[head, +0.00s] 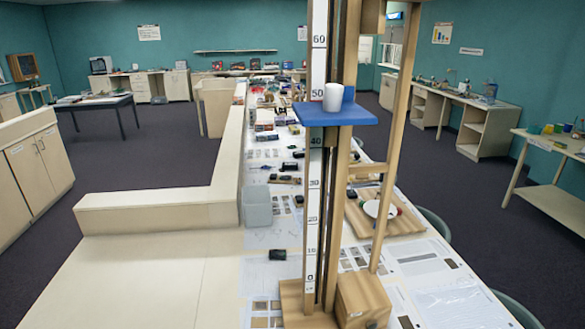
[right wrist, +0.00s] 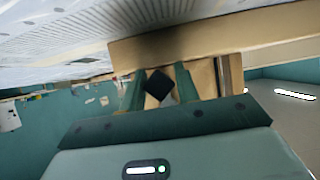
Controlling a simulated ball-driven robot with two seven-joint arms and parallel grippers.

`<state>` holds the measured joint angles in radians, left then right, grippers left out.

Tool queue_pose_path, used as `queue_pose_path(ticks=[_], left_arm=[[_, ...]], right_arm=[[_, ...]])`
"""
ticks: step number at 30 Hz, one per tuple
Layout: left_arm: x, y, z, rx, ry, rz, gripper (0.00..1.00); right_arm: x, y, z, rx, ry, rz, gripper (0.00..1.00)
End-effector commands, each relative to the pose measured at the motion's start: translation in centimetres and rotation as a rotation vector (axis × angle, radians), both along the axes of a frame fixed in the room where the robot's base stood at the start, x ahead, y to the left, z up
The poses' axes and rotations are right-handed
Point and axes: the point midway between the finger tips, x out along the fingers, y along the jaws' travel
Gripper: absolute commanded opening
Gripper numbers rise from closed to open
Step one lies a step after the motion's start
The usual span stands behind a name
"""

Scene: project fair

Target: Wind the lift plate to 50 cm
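The wooden lift (head: 327,200) stands on the table, with a white scale strip (head: 314,190) marked in tens up its front. The blue lift plate (head: 335,116) is level and covers the strip between the 40 and 50 marks. A white cup (head: 325,97) stands on it, with a blue object (head: 348,94) beside it. In the right wrist view my right gripper (right wrist: 160,70) has its two fingers apart, with a dark square knob (right wrist: 158,84) between them, below the lift's wood (right wrist: 200,35). Whether the fingers press on the knob is unclear. My left gripper is out of view.
The long table carries papers, a grey bin (head: 257,207), a small dark block (head: 278,254) and a wooden board with a white dish (head: 380,210). A wooden box (head: 361,299) sits at the lift's foot. A pale low wall (head: 160,198) runs left of the table.

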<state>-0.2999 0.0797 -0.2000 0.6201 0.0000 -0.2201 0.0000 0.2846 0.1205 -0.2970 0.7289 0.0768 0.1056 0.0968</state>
Motion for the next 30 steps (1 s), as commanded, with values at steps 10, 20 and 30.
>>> queue_pose_path(ticks=[10,20,30], left_arm=[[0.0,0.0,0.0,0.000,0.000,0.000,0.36],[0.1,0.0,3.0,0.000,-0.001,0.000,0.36],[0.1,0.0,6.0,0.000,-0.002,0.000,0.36]], right_arm=[[0.0,0.0,0.0,-0.001,0.001,0.001,0.55],[-2.3,-0.3,1.7,-0.001,0.001,0.000,0.55],[-5.1,-0.7,3.2,0.000,0.001,0.001,0.55]])
